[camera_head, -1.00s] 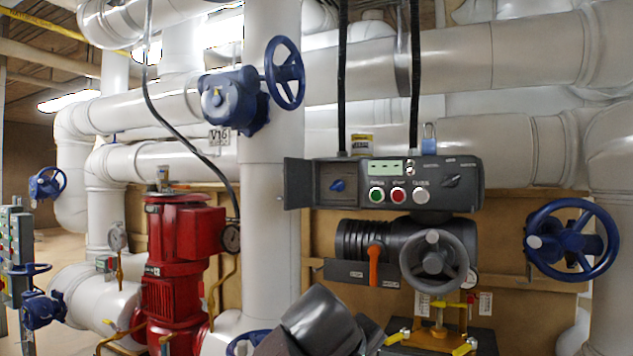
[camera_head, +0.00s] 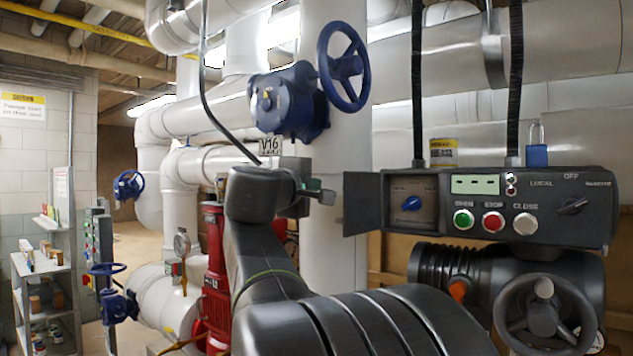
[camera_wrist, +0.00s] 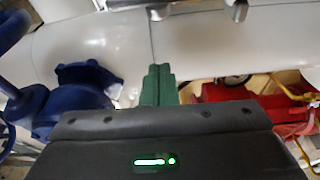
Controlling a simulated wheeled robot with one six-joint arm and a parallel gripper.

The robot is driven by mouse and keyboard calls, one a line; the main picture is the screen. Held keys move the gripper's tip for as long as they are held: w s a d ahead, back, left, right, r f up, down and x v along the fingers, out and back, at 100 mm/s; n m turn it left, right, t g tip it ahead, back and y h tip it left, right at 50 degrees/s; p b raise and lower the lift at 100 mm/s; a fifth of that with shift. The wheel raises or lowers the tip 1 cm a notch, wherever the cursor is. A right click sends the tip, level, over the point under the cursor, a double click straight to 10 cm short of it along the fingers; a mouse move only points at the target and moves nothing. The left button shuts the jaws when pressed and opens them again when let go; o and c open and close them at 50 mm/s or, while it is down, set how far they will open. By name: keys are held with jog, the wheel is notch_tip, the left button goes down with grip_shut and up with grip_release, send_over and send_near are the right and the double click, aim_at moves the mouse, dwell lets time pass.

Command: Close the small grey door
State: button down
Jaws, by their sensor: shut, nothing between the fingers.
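The small grey door (camera_head: 362,204) stands swung open to the left of its recess on the dark grey control box (camera_head: 590,200). The recess (camera_head: 411,200) behind it shows a blue knob. My gripper (camera_head: 328,196) is up to the left of the door, its fingertips pointing right, with a small gap seeming to lie between them and the door. In the wrist view the green fingers of my gripper (camera_wrist: 159,84) are together with nothing between them. The door cannot be made out in the wrist view.
A blue handwheel (camera_head: 343,66) and its valve body (camera_head: 290,100) hang above my gripper. A red pump (camera_head: 215,280) stands behind my arm. Green, red and white buttons (camera_head: 494,221) sit right of the recess, and a grey handwheel (camera_head: 545,312) is below.

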aim_at(357, 202)
jog(key=d, duration=0.1)
jog(key=w+d+p, duration=0.1)
jog(key=d, duration=0.2)
jog(key=shift+w+d+f+p, duration=0.1)
jog(key=shift+w+d+p, duration=0.25)
jog(key=shift+w+p, duration=0.05)
jog(key=shift+s, duration=0.15)
